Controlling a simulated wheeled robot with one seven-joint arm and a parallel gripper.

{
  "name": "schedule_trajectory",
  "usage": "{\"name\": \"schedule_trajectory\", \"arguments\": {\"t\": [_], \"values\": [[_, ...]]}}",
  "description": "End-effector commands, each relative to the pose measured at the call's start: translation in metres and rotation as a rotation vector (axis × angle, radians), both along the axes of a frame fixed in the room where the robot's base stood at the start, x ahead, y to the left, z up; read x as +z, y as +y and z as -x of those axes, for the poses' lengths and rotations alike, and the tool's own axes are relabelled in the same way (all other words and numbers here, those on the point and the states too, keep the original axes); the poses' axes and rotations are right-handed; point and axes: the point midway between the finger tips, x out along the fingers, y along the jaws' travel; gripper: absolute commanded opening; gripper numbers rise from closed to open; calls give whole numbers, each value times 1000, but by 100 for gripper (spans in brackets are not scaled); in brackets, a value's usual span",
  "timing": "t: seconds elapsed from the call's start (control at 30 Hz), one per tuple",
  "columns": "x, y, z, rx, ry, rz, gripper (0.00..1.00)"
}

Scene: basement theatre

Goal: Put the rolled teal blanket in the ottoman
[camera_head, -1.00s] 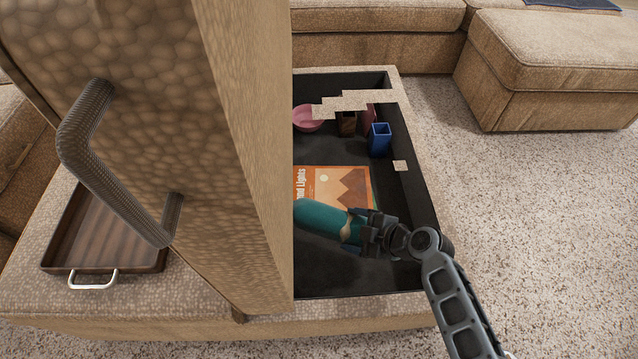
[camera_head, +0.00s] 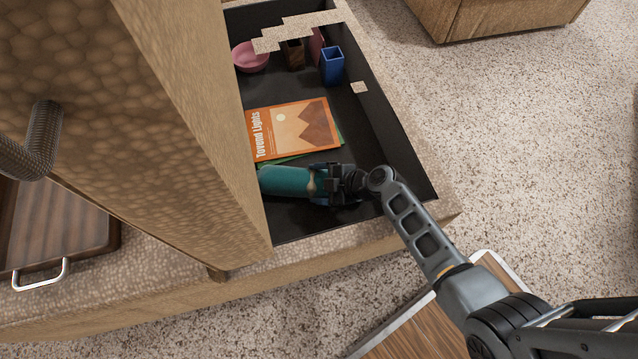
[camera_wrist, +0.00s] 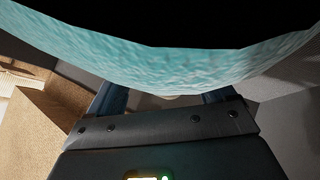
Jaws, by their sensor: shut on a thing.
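The rolled teal blanket (camera_head: 287,181) with a tan band lies level inside the outline of the open ottoman (camera_head: 330,233), near its front edge. My gripper (camera_head: 328,183) is shut on the blanket's right end. The blanket's left end is partly hidden by the raised lid (camera_head: 170,110). I cannot tell whether the blanket touches the ottoman's dark floor. In the wrist view the teal blanket (camera_wrist: 180,68) fills the space across my gripper's fingers (camera_wrist: 165,98).
Inside the ottoman are an orange book (camera_head: 298,130), a blue holder (camera_head: 332,66), a pink bowl (camera_head: 250,56) and a brown block (camera_head: 293,54). A wooden tray (camera_head: 60,232) sits left of the lid. Carpet (camera_head: 530,150) is clear at right.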

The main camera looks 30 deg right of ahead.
Motion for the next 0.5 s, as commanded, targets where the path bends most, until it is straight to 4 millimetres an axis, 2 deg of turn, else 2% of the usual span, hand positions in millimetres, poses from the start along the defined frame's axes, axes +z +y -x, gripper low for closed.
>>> {"name": "schedule_trajectory", "arguments": {"t": [0.17, 0.2, 0.37, 0.5], "values": [[1, 0, 0, 1, 1, 1, 42], [0, 0, 1, 1, 2, 1, 85], [0, 0, 1, 1, 2, 1, 100], [0, 0, 1, 1, 2, 1, 100]]}}
